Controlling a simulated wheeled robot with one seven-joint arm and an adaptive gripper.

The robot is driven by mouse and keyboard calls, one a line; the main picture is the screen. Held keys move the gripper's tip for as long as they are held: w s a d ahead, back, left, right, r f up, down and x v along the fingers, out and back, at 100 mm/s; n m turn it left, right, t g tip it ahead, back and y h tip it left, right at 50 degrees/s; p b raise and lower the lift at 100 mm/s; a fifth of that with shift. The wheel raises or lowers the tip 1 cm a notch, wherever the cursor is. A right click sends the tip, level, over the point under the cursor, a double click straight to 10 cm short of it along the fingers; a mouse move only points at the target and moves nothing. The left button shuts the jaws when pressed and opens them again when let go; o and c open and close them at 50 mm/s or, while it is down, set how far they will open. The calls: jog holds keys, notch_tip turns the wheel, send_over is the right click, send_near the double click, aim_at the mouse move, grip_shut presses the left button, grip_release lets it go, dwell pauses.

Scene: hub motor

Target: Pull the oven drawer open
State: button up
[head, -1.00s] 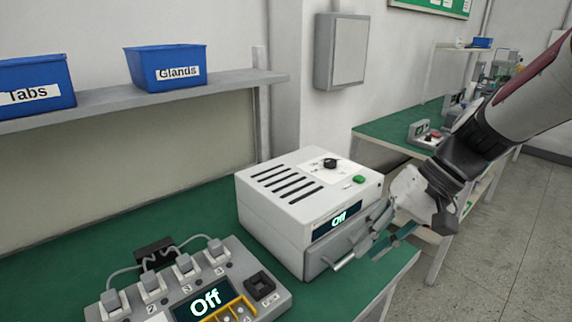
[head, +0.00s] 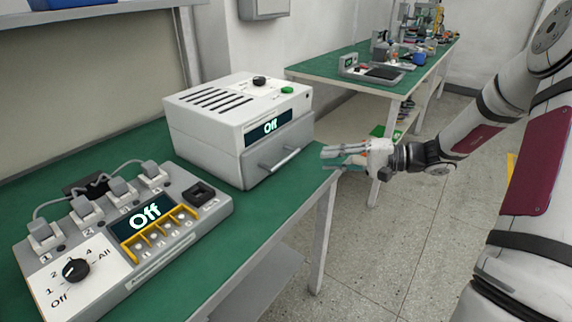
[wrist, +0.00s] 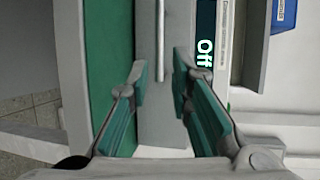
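The oven (head: 215,125) is a white box on the green bench, with slots on top and a lit "Off" display. Its grey drawer (head: 262,152) sits low in the front and looks shut, with a horizontal bar handle (head: 280,159). My gripper (head: 326,157) is to the right of the drawer in the head view, apart from the handle. In the wrist view my gripper (wrist: 162,88) is open and empty, its green-padded fingers spread to either side of the line of the handle (wrist: 161,40).
A grey switch unit (head: 130,225) with a knob, plugs and its own "Off" display stands left of the oven on the green bench (head: 265,215). The bench edge runs below my gripper. A second bench (head: 330,70) stands behind. Open floor lies to the right.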

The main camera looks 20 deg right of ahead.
aim_at(285, 160)
jog(key=b+x, duration=0.1)
jog(key=x, duration=1.1)
jog(key=shift+w+f+b, duration=0.1)
jog(key=shift+f+b, duration=0.05)
jog(key=shift+b, duration=0.15)
grip_shut()
